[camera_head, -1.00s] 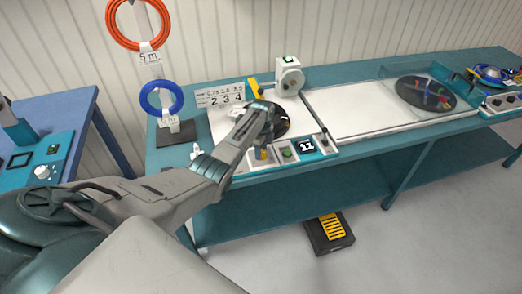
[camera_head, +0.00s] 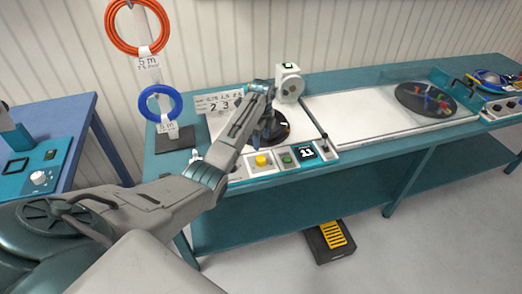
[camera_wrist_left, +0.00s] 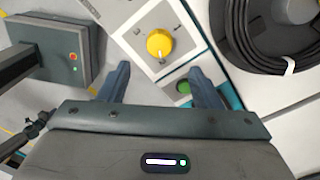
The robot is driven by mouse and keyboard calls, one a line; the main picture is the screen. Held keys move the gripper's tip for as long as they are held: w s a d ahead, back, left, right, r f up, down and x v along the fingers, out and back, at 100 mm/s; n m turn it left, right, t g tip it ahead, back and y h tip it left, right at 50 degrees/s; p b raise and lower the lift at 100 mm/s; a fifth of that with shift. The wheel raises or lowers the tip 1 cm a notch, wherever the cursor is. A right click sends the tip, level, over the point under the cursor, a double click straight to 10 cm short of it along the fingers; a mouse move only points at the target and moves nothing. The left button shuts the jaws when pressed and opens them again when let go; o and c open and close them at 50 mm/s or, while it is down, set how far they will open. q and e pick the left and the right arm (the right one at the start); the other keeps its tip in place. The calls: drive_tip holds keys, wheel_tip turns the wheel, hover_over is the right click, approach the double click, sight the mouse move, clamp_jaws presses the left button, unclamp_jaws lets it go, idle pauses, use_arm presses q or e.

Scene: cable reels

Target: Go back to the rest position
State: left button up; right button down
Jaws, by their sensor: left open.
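My left gripper (camera_head: 268,132) hangs above the reeling bench at the end of my raised left arm. In the left wrist view its two fingers (camera_wrist_left: 158,82) are apart with nothing between them. Beyond them is the control strip with a yellow knob (camera_wrist_left: 158,43) and a green button (camera_wrist_left: 183,87). The knob also shows in the head view (camera_head: 261,160), clear of the fingers. A black cable coil (camera_wrist_left: 240,45) lies on its reel at the upper right of the wrist view. My right gripper is not in view.
The teal bench (camera_head: 370,148) runs to the right, with a dark turntable (camera_head: 425,100) on it. Orange (camera_head: 112,40) and blue (camera_head: 147,108) cable rings hang on a post at the left. A pedal (camera_head: 331,240) lies on the floor. A blue table (camera_head: 75,110) stands left.

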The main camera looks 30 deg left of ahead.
use_arm(q)
drive_tip(key=shift+r, duration=0.85)
